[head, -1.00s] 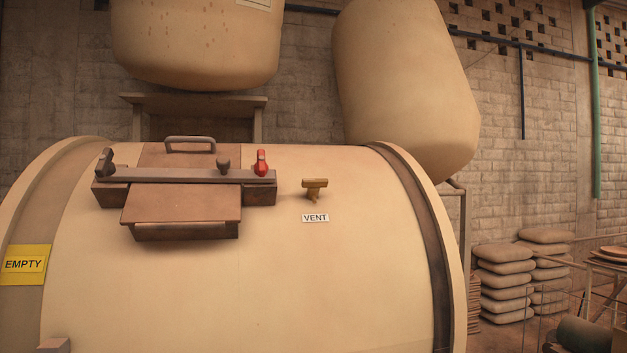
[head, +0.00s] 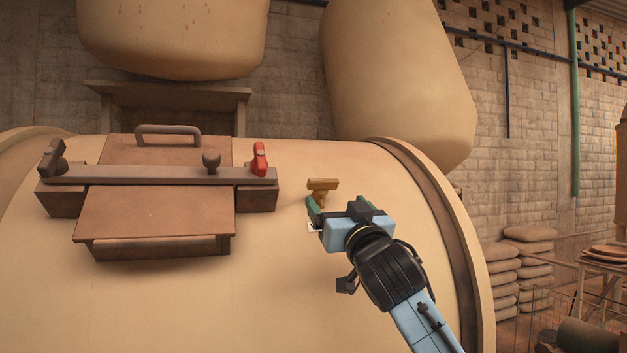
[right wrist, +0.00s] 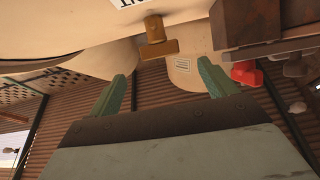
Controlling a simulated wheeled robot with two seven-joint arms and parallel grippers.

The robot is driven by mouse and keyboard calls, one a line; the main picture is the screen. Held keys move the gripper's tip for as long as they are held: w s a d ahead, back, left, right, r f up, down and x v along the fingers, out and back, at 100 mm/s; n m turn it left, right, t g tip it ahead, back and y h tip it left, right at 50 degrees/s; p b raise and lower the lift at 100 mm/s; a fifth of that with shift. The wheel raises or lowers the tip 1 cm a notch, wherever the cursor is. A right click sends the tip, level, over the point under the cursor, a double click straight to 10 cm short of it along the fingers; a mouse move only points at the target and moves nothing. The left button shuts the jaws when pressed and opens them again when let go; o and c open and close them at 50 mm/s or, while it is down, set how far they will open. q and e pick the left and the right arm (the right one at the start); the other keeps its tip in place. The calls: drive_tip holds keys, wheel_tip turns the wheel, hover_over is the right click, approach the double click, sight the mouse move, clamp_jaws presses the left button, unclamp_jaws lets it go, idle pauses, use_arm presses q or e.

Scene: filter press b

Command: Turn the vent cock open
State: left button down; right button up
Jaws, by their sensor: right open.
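The vent cock (head: 322,186) is a small brass T-shaped handle on the cream drum, its crossbar lying roughly level in the head view. My right gripper (head: 315,207) is just in front of and below it, and hides most of the white VENT label (head: 312,228). In the right wrist view the cock (right wrist: 158,40) stands beyond the two green fingertips, roughly between their lines. The right gripper (right wrist: 163,78) is open with nothing between its fingers. Whether a finger touches the cock I cannot tell. My left gripper is out of view.
Left of the cock is a brown hatch (head: 160,215) with a crossbar, a dark knob (head: 211,162) and a red lever (head: 259,160). The drum (head: 270,300) curves away at its right rim. Two large cream vessels (head: 395,80) hang behind.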

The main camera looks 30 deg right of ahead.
sight(324, 185)
drive_tip(key=x, duration=0.2)
drive_tip(key=p+x, duration=0.1)
drive_tip(key=x, duration=0.1)
drive_tip(key=shift+s+d+r, duration=0.1)
drive_tip(key=shift+d+r, duration=0.05)
drive_tip(key=shift+r, duration=0.25)
drive_tip(key=p+x, duration=0.1)
drive_tip(key=x, duration=0.5)
drive_tip(key=shift+w+p, duration=0.25)
drive_tip(key=shift+p, duration=0.15)
drive_tip(key=shift+w+d+r, duration=0.1)
drive_tip(key=shift+w+r, duration=0.05)
drive_tip(key=shift+w, duration=0.45)
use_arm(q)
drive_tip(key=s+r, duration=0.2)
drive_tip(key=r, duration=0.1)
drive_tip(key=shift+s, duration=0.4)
use_arm(e)
drive_tip(key=c, duration=1)
